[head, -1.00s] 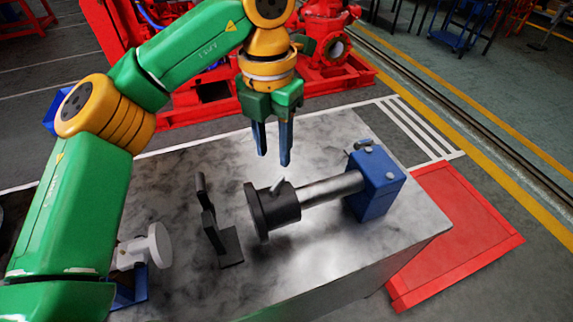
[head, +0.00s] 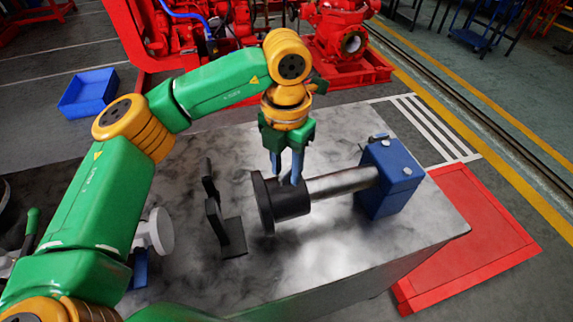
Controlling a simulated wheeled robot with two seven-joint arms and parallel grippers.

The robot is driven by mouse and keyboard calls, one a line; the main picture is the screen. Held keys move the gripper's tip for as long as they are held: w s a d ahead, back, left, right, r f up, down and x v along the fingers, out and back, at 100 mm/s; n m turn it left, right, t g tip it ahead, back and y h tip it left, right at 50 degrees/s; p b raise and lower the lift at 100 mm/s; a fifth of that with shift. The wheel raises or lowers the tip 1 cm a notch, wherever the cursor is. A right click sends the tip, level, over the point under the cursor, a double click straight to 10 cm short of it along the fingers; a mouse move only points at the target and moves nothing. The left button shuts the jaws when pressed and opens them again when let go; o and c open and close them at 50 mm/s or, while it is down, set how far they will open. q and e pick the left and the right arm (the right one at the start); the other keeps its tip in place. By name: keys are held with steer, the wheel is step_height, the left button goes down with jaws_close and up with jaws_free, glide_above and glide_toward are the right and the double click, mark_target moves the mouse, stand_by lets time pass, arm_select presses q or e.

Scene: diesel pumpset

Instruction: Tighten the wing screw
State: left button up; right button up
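A dark collar (head: 289,203) with a wide round flange sits on a grey shaft (head: 343,184) above the grey table. The small wing screw on top of the collar is mostly hidden behind and between my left gripper's fingers. My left gripper (head: 287,179) points down over the collar, its blue fingertips at the top where the screw stands. A gap shows between the fingers, so it looks open; I cannot tell whether either finger touches the screw. My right gripper is not in view.
A blue block (head: 388,180) holds the shaft's right end. A dark angled bracket (head: 229,232) stands left of the flange. A white round part (head: 158,232) lies further left. The table (head: 330,251) is clear in front of the shaft.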

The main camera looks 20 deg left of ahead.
arm_select(q)
jaws_close()
steer(key=shift+m, duration=0.3)
steer(key=m+b, duration=0.1)
steer(key=m, duration=0.1)
steer(key=shift+m, duration=0.3)
steer(key=shift+m+b, duration=0.35)
steer(key=shift+m, duration=1.55)
steer(key=shift+o, duration=0.8)
jaws_free()
steer(key=shift+w, duration=0.1)
steer(key=shift+r, duration=0.1)
